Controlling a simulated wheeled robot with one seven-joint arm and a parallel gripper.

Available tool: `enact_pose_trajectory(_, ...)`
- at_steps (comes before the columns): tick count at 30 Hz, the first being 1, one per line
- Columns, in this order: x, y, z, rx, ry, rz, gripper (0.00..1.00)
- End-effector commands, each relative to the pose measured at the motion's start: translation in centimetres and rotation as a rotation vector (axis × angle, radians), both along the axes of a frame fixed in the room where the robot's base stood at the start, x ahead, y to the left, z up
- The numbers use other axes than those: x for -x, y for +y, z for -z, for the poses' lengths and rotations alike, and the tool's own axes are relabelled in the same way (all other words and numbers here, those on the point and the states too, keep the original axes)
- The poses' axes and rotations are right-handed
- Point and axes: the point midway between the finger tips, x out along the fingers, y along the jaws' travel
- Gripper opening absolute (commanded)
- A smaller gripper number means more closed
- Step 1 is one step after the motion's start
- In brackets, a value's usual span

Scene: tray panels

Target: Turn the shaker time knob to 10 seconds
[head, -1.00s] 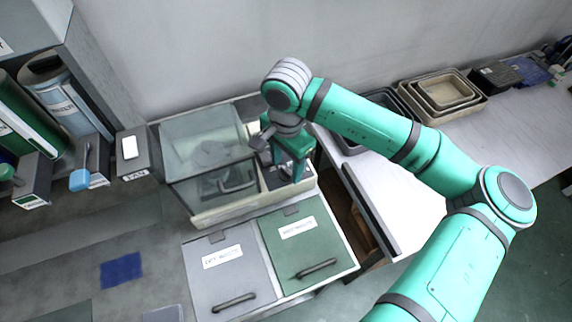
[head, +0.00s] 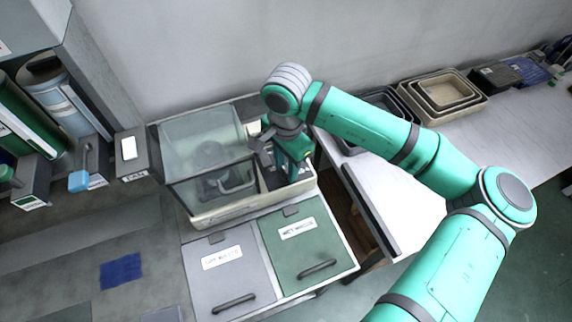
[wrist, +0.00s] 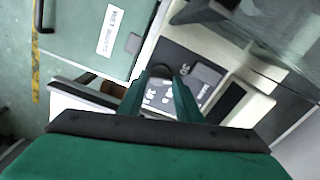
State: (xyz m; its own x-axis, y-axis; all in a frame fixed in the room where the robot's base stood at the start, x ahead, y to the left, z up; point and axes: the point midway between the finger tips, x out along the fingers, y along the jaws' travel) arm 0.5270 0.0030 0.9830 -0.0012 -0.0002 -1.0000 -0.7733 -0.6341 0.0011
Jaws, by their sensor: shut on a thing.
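The shaker (head: 240,204) is a cream-coloured box with a clear cover, left of my gripper in the head view. Its dark control panel (wrist: 205,73) shows in the wrist view, with white markings, including what looks like a 30. The dark round top of the time knob (wrist: 163,71) shows between the fingertips. My gripper (wrist: 164,82) points down at the panel and is shut on the knob. The fingers hide part of the dial, and I cannot tell the knob's setting. In the head view my gripper (head: 297,180) covers the knob.
Grey (head: 232,268) and green (head: 305,248) labelled lids with handles lie in front of the shaker. An open drawer (head: 368,215) is to the right. Nested trays (head: 445,92) stand on the right bench. A shelf unit with bottles is at left.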

Motion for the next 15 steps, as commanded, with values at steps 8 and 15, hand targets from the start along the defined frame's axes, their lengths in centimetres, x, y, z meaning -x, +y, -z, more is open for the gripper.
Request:
enact_pose_trajectory(8,-0.13,-0.03,-0.05,0.003,-0.003,0.187,0.09)
enact_pose_trajectory(15,-0.16,-0.29,-0.06,-0.001,-0.004,0.42,0.09)
